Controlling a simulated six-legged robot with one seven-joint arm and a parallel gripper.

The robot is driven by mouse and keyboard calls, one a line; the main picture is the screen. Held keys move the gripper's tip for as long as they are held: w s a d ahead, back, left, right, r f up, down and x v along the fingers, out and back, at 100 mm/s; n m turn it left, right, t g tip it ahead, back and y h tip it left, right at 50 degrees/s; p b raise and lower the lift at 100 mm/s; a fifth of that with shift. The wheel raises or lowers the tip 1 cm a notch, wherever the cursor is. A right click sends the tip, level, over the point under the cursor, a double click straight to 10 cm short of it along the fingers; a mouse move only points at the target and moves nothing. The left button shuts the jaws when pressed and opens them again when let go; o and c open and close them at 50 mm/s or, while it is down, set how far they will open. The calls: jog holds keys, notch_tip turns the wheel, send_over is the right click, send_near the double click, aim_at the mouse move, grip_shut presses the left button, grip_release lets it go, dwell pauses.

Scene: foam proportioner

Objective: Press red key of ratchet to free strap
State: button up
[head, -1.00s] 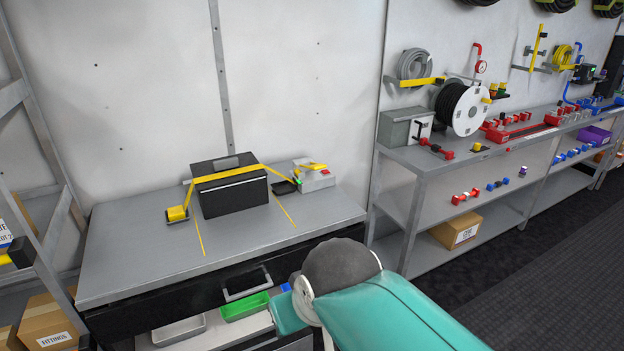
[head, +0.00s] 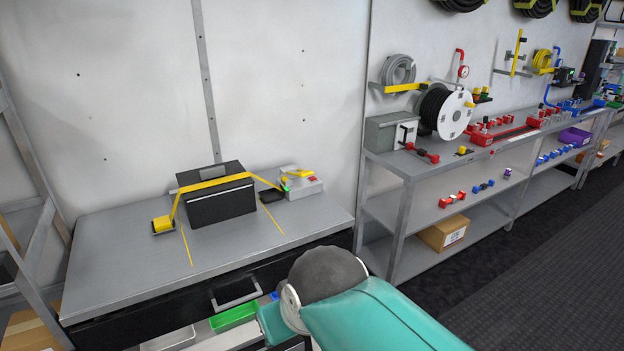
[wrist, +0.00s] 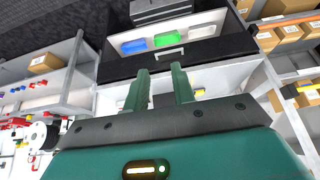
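A dark case (head: 222,204) stands on the grey bench top, with a yellow strap (head: 215,182) across it. The strap runs down to a yellow anchor block (head: 163,224) on the left and toward the ratchet (head: 296,188) on the right. The ratchet is a grey block with a yellow lever (head: 300,174); a small red patch on it, perhaps the red key (head: 312,179), faces right. My gripper (wrist: 162,82) shows in the wrist view with two dark green fingers apart and nothing between them. The head view shows my teal arm but not the fingers.
The bench (head: 130,245) has bare top in front of the case, with two yellow lines. Its drawer (head: 190,295) is below, with a green bin (head: 234,316). A shelf unit (head: 410,165) with hose reels and red fittings stands to the right.

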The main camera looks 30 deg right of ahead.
grip_shut()
dwell(1.4)
